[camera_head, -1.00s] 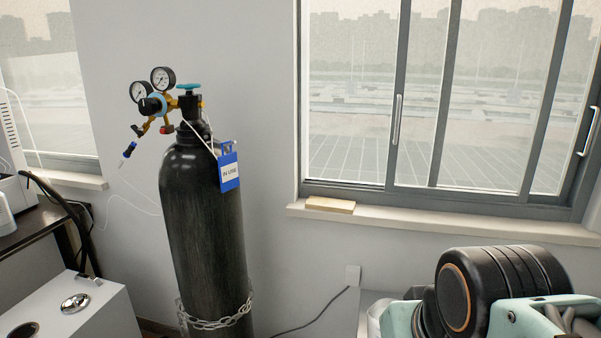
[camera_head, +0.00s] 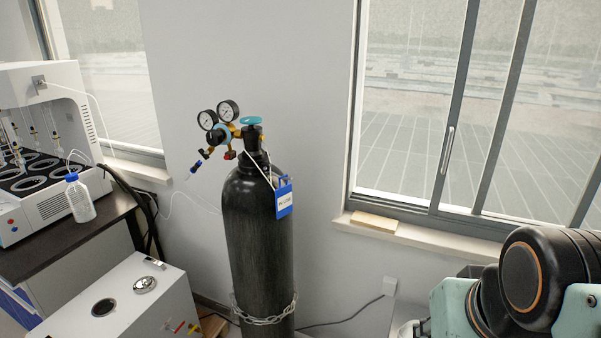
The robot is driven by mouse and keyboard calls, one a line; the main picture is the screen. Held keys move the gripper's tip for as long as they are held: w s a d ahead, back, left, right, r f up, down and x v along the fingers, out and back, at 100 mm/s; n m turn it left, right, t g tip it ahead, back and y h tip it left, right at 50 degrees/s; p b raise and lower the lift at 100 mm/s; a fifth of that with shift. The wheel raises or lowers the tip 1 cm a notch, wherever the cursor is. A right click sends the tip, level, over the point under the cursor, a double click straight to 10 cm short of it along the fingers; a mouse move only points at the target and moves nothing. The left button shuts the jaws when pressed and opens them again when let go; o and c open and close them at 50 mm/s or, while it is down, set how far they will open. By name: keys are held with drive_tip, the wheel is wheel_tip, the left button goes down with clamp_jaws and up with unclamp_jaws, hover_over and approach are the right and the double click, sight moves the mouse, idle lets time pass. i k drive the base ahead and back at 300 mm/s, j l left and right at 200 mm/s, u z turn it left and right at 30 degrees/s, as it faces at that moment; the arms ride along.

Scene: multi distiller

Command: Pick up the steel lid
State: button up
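A shiny round steel lid (camera_head: 145,285) lies on the top of a white box-shaped unit (camera_head: 75,312) at the lower left. To its left on the same top is a dark round opening (camera_head: 103,307). My arm shows at the lower right, far from the lid. My gripper is outside the picture.
A black gas cylinder (camera_head: 258,240) with gauges and a chain stands right of the unit. A dark bench (camera_head: 95,228) at the left holds a white distiller (camera_head: 60,100) and a plastic bottle (camera_head: 80,200). A wooden block (camera_head: 374,222) lies on the windowsill.

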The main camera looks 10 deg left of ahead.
sight(144, 284)
drive_tip(key=u, duration=1.7)
